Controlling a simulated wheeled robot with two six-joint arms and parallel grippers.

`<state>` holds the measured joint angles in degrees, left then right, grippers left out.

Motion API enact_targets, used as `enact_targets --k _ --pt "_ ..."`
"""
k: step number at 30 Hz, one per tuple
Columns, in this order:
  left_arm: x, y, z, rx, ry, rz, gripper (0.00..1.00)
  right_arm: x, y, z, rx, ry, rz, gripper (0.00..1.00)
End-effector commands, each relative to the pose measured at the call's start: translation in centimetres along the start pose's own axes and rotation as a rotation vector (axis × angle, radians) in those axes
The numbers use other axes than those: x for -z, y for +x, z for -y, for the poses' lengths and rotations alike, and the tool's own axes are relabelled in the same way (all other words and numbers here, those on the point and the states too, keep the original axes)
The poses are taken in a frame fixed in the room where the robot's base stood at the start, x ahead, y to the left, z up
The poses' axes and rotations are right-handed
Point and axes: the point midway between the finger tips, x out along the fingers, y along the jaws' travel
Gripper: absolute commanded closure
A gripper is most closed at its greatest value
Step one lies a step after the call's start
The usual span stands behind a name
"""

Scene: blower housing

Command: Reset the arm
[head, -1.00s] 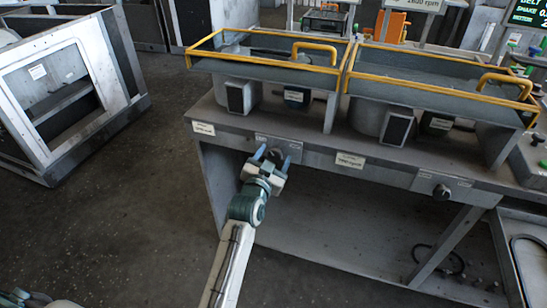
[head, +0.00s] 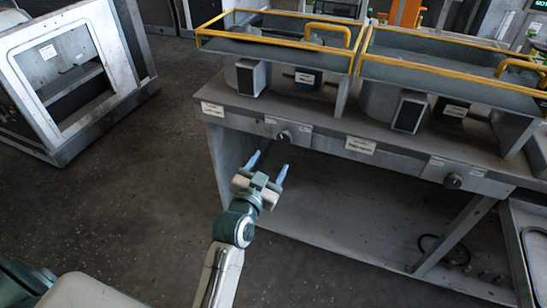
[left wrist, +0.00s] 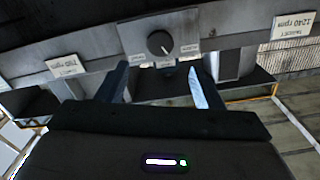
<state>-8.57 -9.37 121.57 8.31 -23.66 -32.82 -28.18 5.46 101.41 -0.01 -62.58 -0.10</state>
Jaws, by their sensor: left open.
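My left gripper (head: 268,165) is open and empty in the head view. Its two blue fingers point up toward the bench front, a little below and apart from the dark knob (head: 284,137). In the left wrist view, the open fingers of the gripper (left wrist: 158,66) stand on either side of the same knob (left wrist: 160,43), with a gap between them and it. The knob has a pale pointer mark and small labels beside it. My right gripper is not in view.
The grey bench (head: 318,142) carries two yellow-railed trays (head: 275,42). A second knob (head: 453,181) sits farther right on its front. An open-framed grey cabinet (head: 80,130) stands at the left. The floor (head: 150,190) between them is clear.

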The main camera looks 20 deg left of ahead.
Motion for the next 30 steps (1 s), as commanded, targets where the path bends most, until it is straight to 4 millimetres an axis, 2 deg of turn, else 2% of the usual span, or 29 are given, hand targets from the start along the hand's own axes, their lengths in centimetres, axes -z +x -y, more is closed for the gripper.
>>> enact_targets --k 15,17,19,20,23,26,30 --pt "0.0 -0.3 0.0 0.000 0.000 0.000 0.40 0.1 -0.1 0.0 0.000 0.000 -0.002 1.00" --pt "-0.3 -0.2 -0.1 -0.003 -0.001 0.007 0.40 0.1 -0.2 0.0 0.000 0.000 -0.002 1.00" --pt "-1.6 -0.1 -0.6 -0.015 -0.005 0.036 0.40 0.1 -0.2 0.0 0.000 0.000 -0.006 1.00" --pt "-2.6 -0.1 -0.8 -0.024 -0.009 0.056 0.40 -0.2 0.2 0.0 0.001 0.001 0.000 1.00" --pt "-7.6 0.0 -2.4 -0.063 -0.027 0.163 0.40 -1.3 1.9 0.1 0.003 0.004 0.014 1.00" --pt "-14.7 -1.1 -4.3 -0.110 -0.053 0.311 0.40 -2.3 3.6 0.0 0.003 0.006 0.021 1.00" --pt "-24.7 -4.7 -6.5 -0.159 -0.088 0.528 0.40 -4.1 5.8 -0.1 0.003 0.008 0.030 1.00"
